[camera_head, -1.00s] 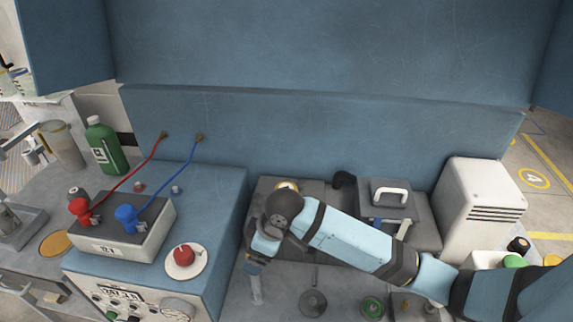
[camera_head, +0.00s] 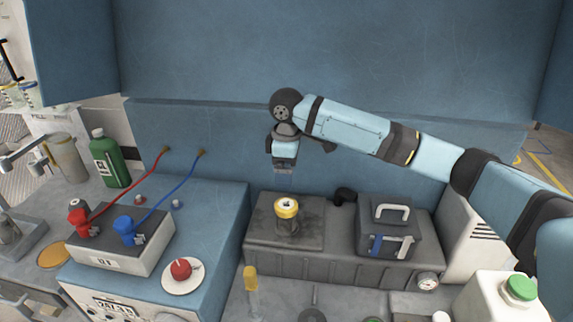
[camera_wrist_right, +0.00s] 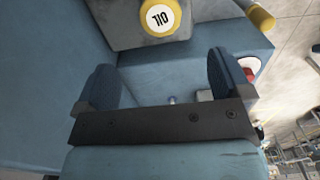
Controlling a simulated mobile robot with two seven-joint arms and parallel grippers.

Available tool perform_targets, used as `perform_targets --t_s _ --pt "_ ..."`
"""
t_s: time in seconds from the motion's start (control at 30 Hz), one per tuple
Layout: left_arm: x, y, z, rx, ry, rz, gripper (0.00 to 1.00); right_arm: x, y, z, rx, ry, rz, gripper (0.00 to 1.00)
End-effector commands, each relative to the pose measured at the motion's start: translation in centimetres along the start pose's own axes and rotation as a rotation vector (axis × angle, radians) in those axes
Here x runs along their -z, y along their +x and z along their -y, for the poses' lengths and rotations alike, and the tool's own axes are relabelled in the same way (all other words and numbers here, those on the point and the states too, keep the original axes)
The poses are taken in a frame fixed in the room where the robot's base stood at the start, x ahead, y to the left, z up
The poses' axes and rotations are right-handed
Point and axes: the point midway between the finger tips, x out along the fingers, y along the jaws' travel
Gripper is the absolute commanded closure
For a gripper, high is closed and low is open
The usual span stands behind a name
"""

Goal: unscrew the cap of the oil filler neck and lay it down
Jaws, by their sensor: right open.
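The yellow oil cap (camera_head: 287,204) sits on top of the short filler neck (camera_head: 288,227) on the grey tank. Its white disc reads OIL in the right wrist view, where the cap (camera_wrist_right: 159,17) is at the top edge, partly cut off. My right gripper (camera_head: 284,181) hangs pointing down above the cap, apart from it. In the right wrist view its two dark blue fingers (camera_wrist_right: 164,78) are wide apart with nothing between them. My left gripper is not in view.
A grey toolbox (camera_head: 390,232) with a white handle stands on the tank (camera_head: 262,236), right of the neck. A yellow-topped upright handle (camera_head: 250,276) is in front. A blue console with a red knob (camera_head: 181,268) is at the left. A blue wall (camera_head: 330,115) rises behind.

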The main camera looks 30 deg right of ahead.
Motion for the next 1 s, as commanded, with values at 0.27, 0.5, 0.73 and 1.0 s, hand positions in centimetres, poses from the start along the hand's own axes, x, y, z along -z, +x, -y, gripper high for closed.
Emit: perform_targets --t_s 0.27,0.5,0.73,1.0 --pt "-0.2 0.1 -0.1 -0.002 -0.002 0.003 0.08 -0.1 5.4 0.1 0.001 0.000 0.003 0.04" --pt "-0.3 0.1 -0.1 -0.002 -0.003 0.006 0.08 0.0 9.8 0.1 0.001 -0.001 0.002 0.04" --pt "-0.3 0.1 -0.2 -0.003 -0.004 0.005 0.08 0.0 12.1 0.1 -0.001 -0.001 0.000 0.04" --pt "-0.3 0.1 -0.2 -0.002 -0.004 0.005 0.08 0.0 12.6 0.1 -0.001 -0.001 0.000 0.04"
